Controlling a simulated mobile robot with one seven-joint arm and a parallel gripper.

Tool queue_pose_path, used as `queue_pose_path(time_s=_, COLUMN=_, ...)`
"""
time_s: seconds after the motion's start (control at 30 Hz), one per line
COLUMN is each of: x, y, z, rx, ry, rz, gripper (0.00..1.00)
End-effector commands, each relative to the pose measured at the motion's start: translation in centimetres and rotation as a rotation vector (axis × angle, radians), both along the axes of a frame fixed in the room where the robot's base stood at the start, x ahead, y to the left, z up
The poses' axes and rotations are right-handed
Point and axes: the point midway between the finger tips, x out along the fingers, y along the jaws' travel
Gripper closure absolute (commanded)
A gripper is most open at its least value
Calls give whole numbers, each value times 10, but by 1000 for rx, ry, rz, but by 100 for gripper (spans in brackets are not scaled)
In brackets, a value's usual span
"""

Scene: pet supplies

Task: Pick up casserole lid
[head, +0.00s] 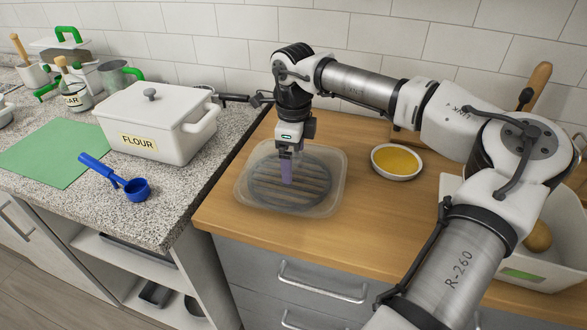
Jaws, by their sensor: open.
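My gripper (287,172) points straight down over a clear shallow container (335,165) on the wooden counter. Its purple-grey fingertips are open, seen edge-on, in front of a dark grey ribbed round piece (262,190) in the container. I cannot tell whether the fingers touch this piece, or whether it is a lid. A pot lid with a green handle (68,36) is at the far left, on a pot, away from my gripper. A white FLOUR box (150,125) has a lid with a grey knob (151,94).
A white bowl of yellow contents (397,161) stands right of the container. A white bin (535,265) is at the right, partly behind my arm. A blue scoop (133,187) and a green mat (50,152) lie on the speckled counter. Bare wood (385,215) shows below the bowl.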

Motion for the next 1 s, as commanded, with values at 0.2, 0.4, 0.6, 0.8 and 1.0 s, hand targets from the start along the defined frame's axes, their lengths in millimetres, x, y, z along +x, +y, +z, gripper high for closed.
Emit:
queue_pose_path(time_s=0.2, x=0, y=0, z=0, rx=0, ry=0, rz=0, gripper=17)
queue_pose_path(time_s=0.4, x=0, y=0, z=0, rx=0, ry=0, rz=0, gripper=43)
queue_pose_path(time_s=0.6, x=0, y=0, z=0, rx=0, ry=1, rz=0, gripper=69)
queue_pose_path(time_s=0.8, x=-1, y=0, z=-1, rx=0, ry=3, rz=1, gripper=95)
queue_pose_path(time_s=1.0, x=-1, y=0, z=-1, rx=0, ry=3, rz=1, gripper=100)
